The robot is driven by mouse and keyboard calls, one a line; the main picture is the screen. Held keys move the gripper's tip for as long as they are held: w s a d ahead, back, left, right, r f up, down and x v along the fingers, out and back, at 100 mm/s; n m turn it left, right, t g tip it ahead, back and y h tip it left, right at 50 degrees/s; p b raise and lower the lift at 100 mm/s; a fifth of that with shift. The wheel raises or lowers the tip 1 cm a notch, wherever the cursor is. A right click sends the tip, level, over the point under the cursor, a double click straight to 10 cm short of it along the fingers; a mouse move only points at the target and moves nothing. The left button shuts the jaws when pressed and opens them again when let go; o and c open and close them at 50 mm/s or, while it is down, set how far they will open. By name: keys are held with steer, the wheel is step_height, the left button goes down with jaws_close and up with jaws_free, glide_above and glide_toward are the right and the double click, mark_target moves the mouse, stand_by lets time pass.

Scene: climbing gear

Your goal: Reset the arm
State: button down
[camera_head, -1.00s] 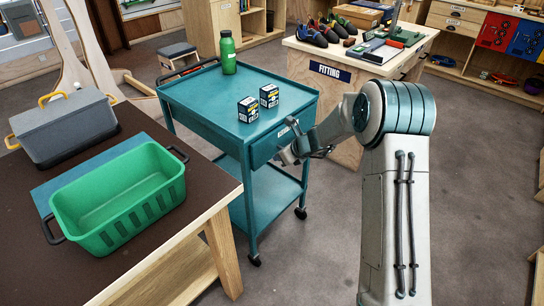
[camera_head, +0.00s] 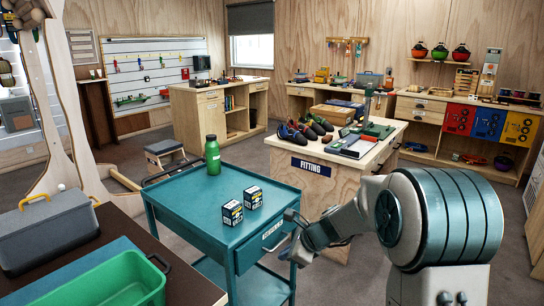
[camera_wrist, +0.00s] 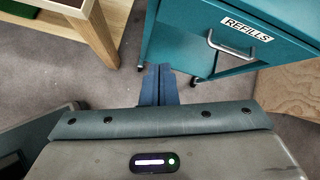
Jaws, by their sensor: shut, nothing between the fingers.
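My gripper (camera_head: 297,252) is at the right front corner of the teal cart (camera_head: 185,212), close to its drawer front.
Two small dark boxes (camera_head: 232,213) and a green bottle (camera_head: 213,156) stand on the cart. A green basket (camera_head: 118,282) and a grey toolbox (camera_head: 45,230) sit on the brown table at left. The FITTING bench (camera_head: 310,168) stands behind the arm. Floor at right is open.

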steer(key=s+d+r+n+h+p, duration=0.1)
steer(key=s+d+r+n+h, duration=0.1)
steer(key=s+n, duration=0.5)
steer(key=s+d+r+n+g+h+p, duration=0.1)
steer(key=s+d+r+n, duration=0.4)
steer(key=s, duration=0.7)
steer(key=s+d+r+n+h+p, duration=0.3)
steer(key=s+r+n, duration=0.2)
steer(key=s+n, duration=0.3)
steer(key=shift+s+d+r+n+g+h, duration=0.3)
steer(key=shift+s+d+g, duration=0.1)
steer(key=shift+s, duration=0.45)
